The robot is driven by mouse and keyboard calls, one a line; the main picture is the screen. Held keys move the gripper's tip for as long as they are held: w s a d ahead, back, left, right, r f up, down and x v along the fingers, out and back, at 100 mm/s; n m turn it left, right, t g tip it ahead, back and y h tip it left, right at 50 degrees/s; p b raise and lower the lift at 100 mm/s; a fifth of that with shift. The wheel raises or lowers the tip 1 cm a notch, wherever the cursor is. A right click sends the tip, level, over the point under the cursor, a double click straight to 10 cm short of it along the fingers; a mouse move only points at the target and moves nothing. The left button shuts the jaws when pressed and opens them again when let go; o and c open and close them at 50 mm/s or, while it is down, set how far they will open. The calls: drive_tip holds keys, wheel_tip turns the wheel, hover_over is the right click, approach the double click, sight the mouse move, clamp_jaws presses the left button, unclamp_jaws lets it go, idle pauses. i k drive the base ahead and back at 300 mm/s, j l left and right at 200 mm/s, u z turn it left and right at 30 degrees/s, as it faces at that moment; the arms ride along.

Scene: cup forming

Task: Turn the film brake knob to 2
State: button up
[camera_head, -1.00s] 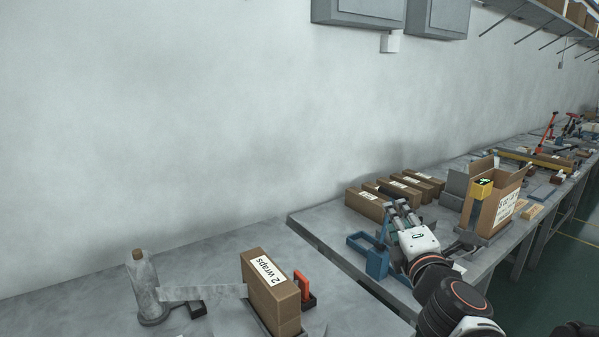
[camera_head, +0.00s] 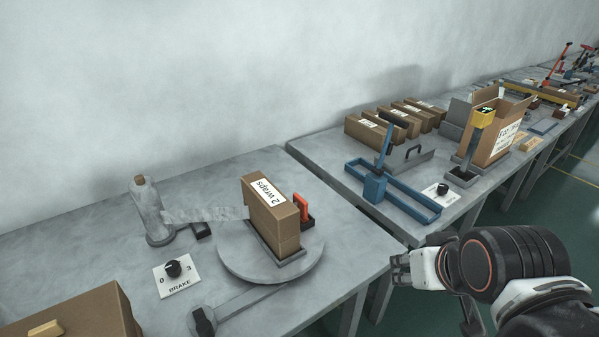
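The film brake knob (camera_head: 173,268) is a small black dial on a white plate (camera_head: 178,284) marked 0, 3 and BRAKE, on the near left table. Its exact setting is too small to read. A film roll (camera_head: 150,212) stands upright behind it, with a strip of film (camera_head: 205,214) running to a box labelled "2 wraps" (camera_head: 270,212) on a round turntable (camera_head: 232,264). My gripper (camera_head: 398,270) is at the right, beyond the table's right edge and well apart from the knob. It appears empty, but its finger opening is unclear.
A crank arm (camera_head: 245,302) lies in front of the turntable, and a cardboard box (camera_head: 75,318) stands at lower left. An orange handle (camera_head: 302,207) is beside the wrapped box. A second table holds a blue lever device (camera_head: 374,186) and another dial (camera_head: 442,189).

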sight(173, 268)
drive_tip(key=u, duration=1.5)
drive_tip(key=i+j+u, duration=0.35)
drive_tip(key=i+u, duration=0.3)
drive_tip(key=k+l, duration=0.1)
drive_tip(key=l, duration=0.15)
drive_tip(key=l+z, duration=0.15)
drive_tip(key=j+u, duration=0.2)
drive_tip(key=j, duration=0.35)
